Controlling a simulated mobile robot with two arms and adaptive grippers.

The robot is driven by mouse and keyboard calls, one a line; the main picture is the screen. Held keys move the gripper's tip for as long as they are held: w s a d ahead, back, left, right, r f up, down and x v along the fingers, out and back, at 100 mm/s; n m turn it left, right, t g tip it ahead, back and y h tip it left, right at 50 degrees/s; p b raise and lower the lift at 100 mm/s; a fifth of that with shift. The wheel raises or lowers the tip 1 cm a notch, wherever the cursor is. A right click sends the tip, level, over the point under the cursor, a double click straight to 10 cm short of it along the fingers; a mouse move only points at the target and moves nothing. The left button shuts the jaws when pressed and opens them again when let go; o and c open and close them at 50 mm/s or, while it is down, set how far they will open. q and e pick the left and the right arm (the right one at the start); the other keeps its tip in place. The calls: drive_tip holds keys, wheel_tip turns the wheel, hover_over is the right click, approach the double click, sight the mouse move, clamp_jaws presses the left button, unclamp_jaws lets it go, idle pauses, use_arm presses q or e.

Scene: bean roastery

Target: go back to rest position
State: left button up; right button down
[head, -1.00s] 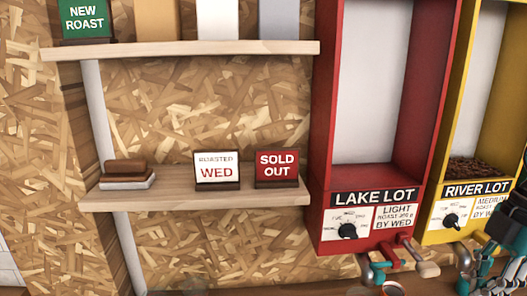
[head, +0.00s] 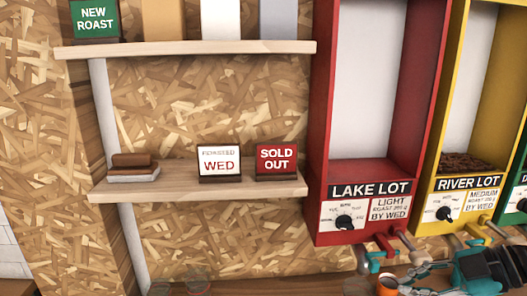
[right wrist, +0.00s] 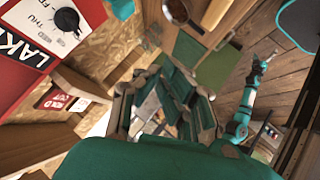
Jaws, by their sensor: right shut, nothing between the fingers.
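My right gripper (head: 440,270) is low at the right in the head view, below the yellow dispenser and partly cut off by the picture edge. In the right wrist view its dark green fingers (right wrist: 182,100) are shut with nothing between them. My left gripper cannot be made out in the head view.
The red LAKE LOT dispenser (head: 318,140) and the yellow RIVER LOT dispenser (head: 437,165) hang on the wall above a counter. An orange cup (head: 388,287) stands low near my right gripper. A shelf (head: 245,190) holds the WED sign (head: 219,163) and SOLD OUT sign (head: 276,160).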

drive_tip(key=w+d+f+m+t+h, duration=0.3)
drive_tip(key=d+f+m+t+h, duration=0.2)
drive_tip(key=f+m+t+h, duration=0.5)
drive_tip(key=s+a+f+m+g+h, duration=0.25)
drive_tip(key=s+f+m+g, duration=0.45)
drive_tip(key=s+f, duration=0.6)
drive_tip(key=s+a+f+g+y, duration=0.3)
drive_tip(key=s+a+f+g, duration=0.1)
drive_tip(key=s+a+f, duration=0.4)
wheel_tip(320, 180, down, 26)
drive_tip(key=s+g+b, duration=0.1)
drive_tip(key=s+g, duration=0.1)
use_arm(q)
wheel_tip(320, 180, down, 2)
drive_tip(key=shift+s+f+b, duration=0.1)
drive_tip(key=shift+f+b, duration=0.15)
drive_tip(key=shift+b, duration=0.45)
use_arm(e)
drive_tip(key=s+d+f, duration=0.2)
drive_tip(key=s+f, duration=1.4)
drive_tip(key=s, duration=0.1)
drive_tip(key=shift+d+f+g, duration=0.2)
drive_tip(key=shift+f+g, duration=0.2)
